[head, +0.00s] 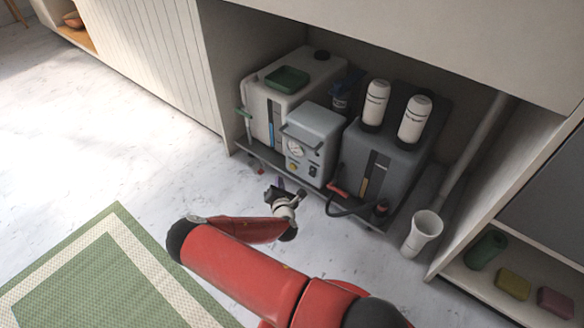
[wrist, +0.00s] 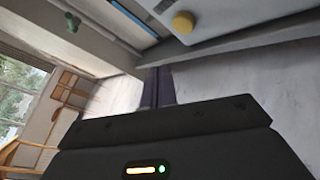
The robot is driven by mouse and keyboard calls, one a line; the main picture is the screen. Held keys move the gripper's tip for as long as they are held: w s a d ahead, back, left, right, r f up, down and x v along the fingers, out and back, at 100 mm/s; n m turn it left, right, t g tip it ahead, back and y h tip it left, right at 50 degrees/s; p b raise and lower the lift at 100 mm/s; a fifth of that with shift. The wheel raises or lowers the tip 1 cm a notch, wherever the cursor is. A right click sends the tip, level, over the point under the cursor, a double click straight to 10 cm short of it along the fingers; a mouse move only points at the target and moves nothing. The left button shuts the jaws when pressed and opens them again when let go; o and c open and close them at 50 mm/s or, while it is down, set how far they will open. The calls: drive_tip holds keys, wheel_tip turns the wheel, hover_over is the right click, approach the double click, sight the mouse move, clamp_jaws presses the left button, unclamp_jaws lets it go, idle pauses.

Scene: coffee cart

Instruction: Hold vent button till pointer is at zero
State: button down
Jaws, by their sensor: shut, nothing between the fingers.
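A grey box (head: 315,128) with a carry handle stands in the middle of the cart's lower bay. Its front bears a round white pressure gauge (head: 295,147) and a small yellow button (head: 313,170). The gauge pointer is too small to read in the head view, and the gauge is out of the wrist view. My gripper (wrist: 155,73) is shut and empty. In the head view it (head: 278,187) is low in front of the box, apart from the button.
A white tank (head: 262,103) with a green tray (head: 287,79) stands left of the box. A dark grey tank (head: 385,155) with two white cartridges stands right. They share a dark shelf (head: 270,157). A white funnel (head: 424,228) stands at the right.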

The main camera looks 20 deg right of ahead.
drive_tip(key=shift+w+d+b, duration=0.25)
drive_tip(key=shift+w+d, duration=0.4)
drive_tip(key=shift+d, duration=0.25)
drive_tip(key=shift+w+d+b, duration=0.2)
drive_tip(key=shift+w+d, duration=0.4)
drive_tip(key=shift+d, duration=0.25)
idle(0.8)
drive_tip(key=shift+w+d+b, duration=0.25)
drive_tip(key=shift+d+b, duration=0.05)
drive_tip(key=shift+d, duration=0.05)
drive_tip(key=shift+w+d, duration=0.25)
drive_tip(key=shift+d, duration=0.15)
idle(2.1)
drive_tip(key=shift+a, duration=0.1)
drive_tip(key=shift+s+a+b, duration=0.4)
drive_tip(key=shift+s+a, duration=0.15)
drive_tip(key=shift+a, duration=0.1)
drive_tip(key=shift+s+a+b, duration=0.15)
drive_tip(key=shift+s+a, duration=0.6)
drive_tip(key=shift+a, duration=0.3)
drive_tip(key=shift+s+a+b, duration=0.15)
drive_tip(key=shift+s+a, duration=0.55)
drive_tip(key=shift+a, duration=0.3)
